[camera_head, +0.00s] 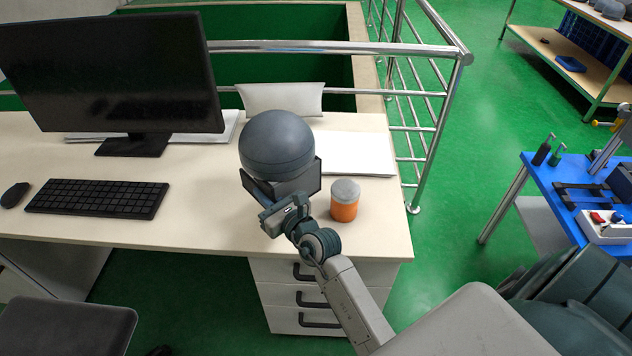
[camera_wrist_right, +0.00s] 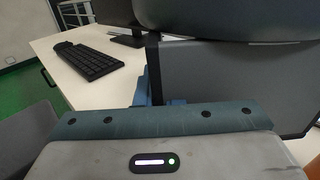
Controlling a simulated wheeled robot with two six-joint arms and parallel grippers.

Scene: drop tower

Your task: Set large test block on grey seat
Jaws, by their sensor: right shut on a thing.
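The large test block (camera_head: 277,143) has a dark grey ball-shaped top over a darker angular base. In the head view my right gripper (camera_head: 284,203) is shut on its lower part, with the block upright over the right half of the desk. In the right wrist view the block (camera_wrist_right: 230,85) fills the upper right, close to the gripper. I cannot tell whether it touches the desk top. A grey seat (camera_head: 66,326) shows at the lower left in the head view, in front of the desk, with nothing on its visible part. My left gripper is out of view.
The desk (camera_head: 205,190) bears a monitor (camera_head: 120,75), a keyboard (camera_head: 97,197), a mouse (camera_head: 15,195) and papers (camera_head: 355,152). An orange jar with a grey lid (camera_head: 345,200) stands just right of my gripper. Metal railings (camera_head: 440,100) stand behind; a blue table (camera_head: 575,190) is at right.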

